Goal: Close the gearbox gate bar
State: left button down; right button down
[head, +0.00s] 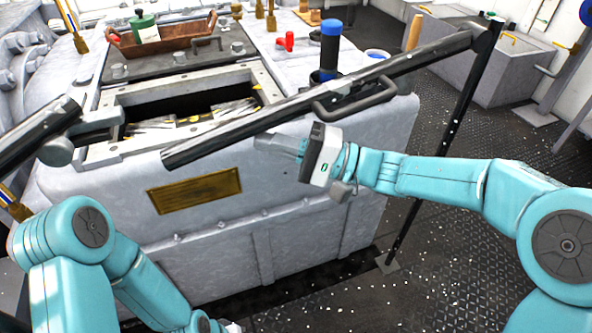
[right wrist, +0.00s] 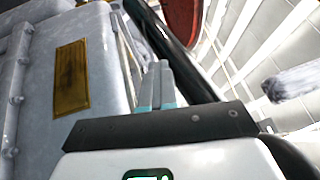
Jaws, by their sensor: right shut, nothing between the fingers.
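The gate bar (head: 235,132) is a long dark tube with a bent handle (head: 355,97). It runs from a dark upright post (head: 462,110) at right, slanting across the gearbox's front edge. Its free end is apart from the dark stub rail and bracket (head: 60,128) at left. The grey gearbox (head: 300,205) has an open hatch (head: 190,108). My right gripper (head: 262,142) is shut and empty, just below the bar by the gearbox front. In the right wrist view its fingers (right wrist: 161,82) lie beside the dark bar (right wrist: 180,55). My left gripper's fingers are out of frame.
A blue-capped cylinder (head: 330,50) and a red item (head: 286,41) stand behind the bar. A brass plate (head: 195,190) is on the front. Open deck (head: 465,235) lies at right.

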notch_tip(320, 180, up, 10)
jog(key=a+m+t+y+p, duration=0.1)
jog(key=y, duration=0.1)
jog(key=shift+s+a+r+m+y, duration=0.15)
jog(key=shift+s+r+m+y, duration=0.15)
jog(key=shift+m, duration=0.1)
jog(key=f+p+v, duration=0.1)
jog(key=v, duration=1.5)
jog(key=shift+f+p, duration=0.2)
jog(key=shift+p, duration=0.15)
jog(key=shift+s, duration=0.1)
